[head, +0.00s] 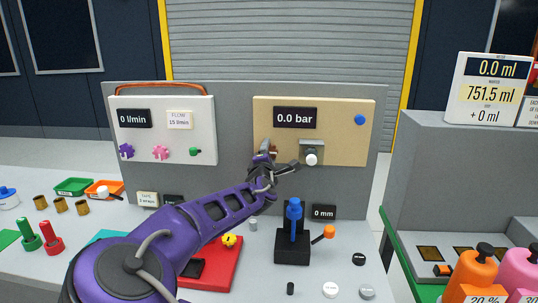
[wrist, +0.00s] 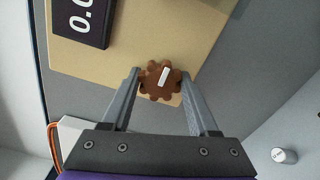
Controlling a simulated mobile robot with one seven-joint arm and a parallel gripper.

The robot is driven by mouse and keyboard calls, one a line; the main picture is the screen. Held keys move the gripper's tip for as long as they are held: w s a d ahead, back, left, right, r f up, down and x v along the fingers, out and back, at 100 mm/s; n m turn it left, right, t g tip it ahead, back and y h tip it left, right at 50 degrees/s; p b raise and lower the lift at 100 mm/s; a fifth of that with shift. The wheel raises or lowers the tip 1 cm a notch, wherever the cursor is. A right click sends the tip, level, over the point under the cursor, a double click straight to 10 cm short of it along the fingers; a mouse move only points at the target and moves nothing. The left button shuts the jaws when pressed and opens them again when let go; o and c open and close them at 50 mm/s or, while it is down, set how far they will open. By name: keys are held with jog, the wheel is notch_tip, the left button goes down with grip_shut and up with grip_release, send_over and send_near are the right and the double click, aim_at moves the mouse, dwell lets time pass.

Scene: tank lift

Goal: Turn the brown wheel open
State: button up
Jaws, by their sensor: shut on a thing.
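The brown wheel (wrist: 156,88) is a scalloped knob with a white mark, on the tan panel (wrist: 205,25) at its lower edge. My gripper (wrist: 160,76) has one finger on each side of it and is shut on its rim. The white mark is tilted in the wrist view. In the head view, my gripper (head: 267,150) reaches the lower left of the tan panel (head: 345,125) and hides most of the wheel. The display (head: 296,117) above reads 0.0 bar.
A grey-green block with a white knob (head: 311,159) sits right of the wheel, close to my gripper. A blue knob (head: 360,120) is at the panel's upper right. A black stand with a blue handle (head: 294,221) rises from the bench below. The white flow panel (head: 163,150) is left.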

dwell(0.4)
jog(key=o, duration=1.4)
jog(key=shift+c, duration=0.2)
jog(key=s, duration=1.7)
jog(key=shift+s+a, duration=0.2)
jog(key=shift+a, duration=0.05)
